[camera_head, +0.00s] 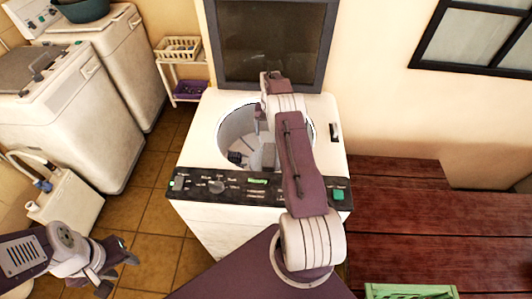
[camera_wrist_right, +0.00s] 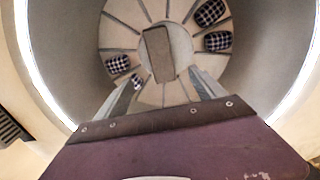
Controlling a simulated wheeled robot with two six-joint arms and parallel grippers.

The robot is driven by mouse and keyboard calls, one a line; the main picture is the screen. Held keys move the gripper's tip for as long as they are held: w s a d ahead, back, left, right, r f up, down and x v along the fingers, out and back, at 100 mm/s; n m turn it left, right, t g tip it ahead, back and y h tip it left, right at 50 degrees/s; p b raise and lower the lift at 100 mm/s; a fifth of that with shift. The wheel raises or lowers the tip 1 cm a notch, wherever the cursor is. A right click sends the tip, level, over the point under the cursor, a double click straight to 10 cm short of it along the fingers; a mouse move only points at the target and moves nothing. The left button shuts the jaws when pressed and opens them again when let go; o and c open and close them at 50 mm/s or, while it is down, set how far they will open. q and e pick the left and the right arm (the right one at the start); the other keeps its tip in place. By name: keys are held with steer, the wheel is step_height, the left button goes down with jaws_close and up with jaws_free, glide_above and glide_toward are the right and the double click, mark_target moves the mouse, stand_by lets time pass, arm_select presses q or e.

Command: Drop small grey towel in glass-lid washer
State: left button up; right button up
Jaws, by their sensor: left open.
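The glass-lid washer (camera_head: 190,150) stands in the middle of the head view, its dark-framed glass lid (camera_head: 272,40) raised. My right arm reaches over its round opening. In the right wrist view, a small grey-brown rectangular piece (camera_wrist_right: 158,55), which looks like the small grey towel, lies over the middle of the drum floor. My right gripper (camera_wrist_right: 163,88) points down into the drum with its fingers spread apart, and the piece shows beyond them. My left gripper (camera_head: 118,268) is open and empty above the tiled floor at lower left.
Several dark checkered patches (camera_wrist_right: 218,41) show around the drum floor; I cannot tell what they are. Other white washers (camera_head: 60,110) stand at left, beside a small rack with baskets (camera_head: 180,48). A red-brown wooden table (camera_head: 430,215) adjoins the washer at right, with a green item (camera_head: 410,291) in front.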

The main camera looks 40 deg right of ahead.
step_height(320, 180, up, 9)
steer(key=b, duration=0.2)
stand_by(0.3)
stand_by(0.4)
